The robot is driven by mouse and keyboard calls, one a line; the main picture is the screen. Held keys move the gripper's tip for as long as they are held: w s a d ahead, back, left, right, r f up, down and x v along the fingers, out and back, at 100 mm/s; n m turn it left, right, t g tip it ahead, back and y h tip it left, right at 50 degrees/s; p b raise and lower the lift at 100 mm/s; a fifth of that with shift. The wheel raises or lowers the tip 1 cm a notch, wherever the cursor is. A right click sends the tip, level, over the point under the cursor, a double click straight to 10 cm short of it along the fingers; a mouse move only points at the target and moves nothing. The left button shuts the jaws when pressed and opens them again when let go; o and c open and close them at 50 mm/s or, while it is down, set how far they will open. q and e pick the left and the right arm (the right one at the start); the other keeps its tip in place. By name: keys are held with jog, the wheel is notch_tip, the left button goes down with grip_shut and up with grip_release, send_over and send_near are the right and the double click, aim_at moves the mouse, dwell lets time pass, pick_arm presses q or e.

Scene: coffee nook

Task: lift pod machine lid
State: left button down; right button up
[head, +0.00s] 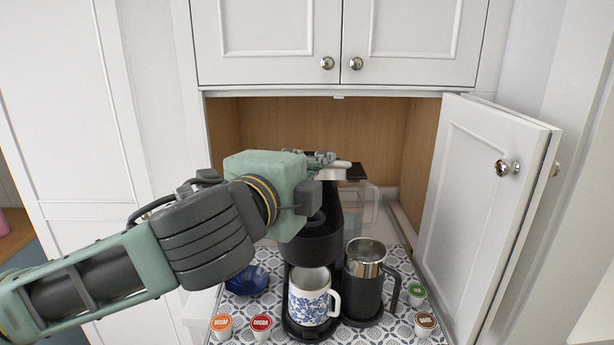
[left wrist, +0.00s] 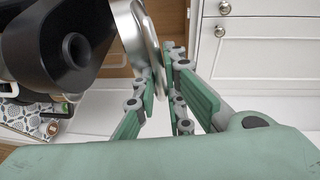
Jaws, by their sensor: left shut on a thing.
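The black pod machine (head: 312,243) stands on the patterned surface in the open cabinet bay, and its dark body fills the left of the left wrist view (left wrist: 62,50). Its silver lid edge (left wrist: 142,40) runs between the fingers of my left gripper (left wrist: 164,82), which is shut on it. In the head view my left gripper (head: 325,160) is at the top of the machine and its wrist hides part of the lid. I cannot tell the lid's exact angle. My right gripper is not in view.
A blue-patterned mug (head: 308,299) stands at the machine's front. A dark steel-topped canister (head: 364,280) is beside it. A blue bowl (head: 247,280) and several pods, one orange (head: 221,326), lie around. The open cabinet door (head: 480,200) bounds the right side.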

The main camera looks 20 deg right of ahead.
pick_arm(q)
jog(key=r, duration=0.1)
jog(key=w+r+p, duration=0.1)
jog(key=r, duration=0.2)
jog(key=shift+w+d+p, duration=0.2)
jog(key=shift+w+p, duration=0.15)
jog(key=shift+w+d+r+p, duration=0.1)
jog(key=shift+w+r+p, duration=0.2)
jog(key=shift+w+r, duration=0.2)
jog(key=c, duration=1.9)
grip_release()
jog(key=shift+f, duration=0.1)
jog(key=shift+o, duration=0.3)
jog(key=shift+s, duration=0.1)
jog(key=shift+s+a, duration=0.25)
jog(key=shift+s, duration=0.05)
jog(key=v, duration=1.1)
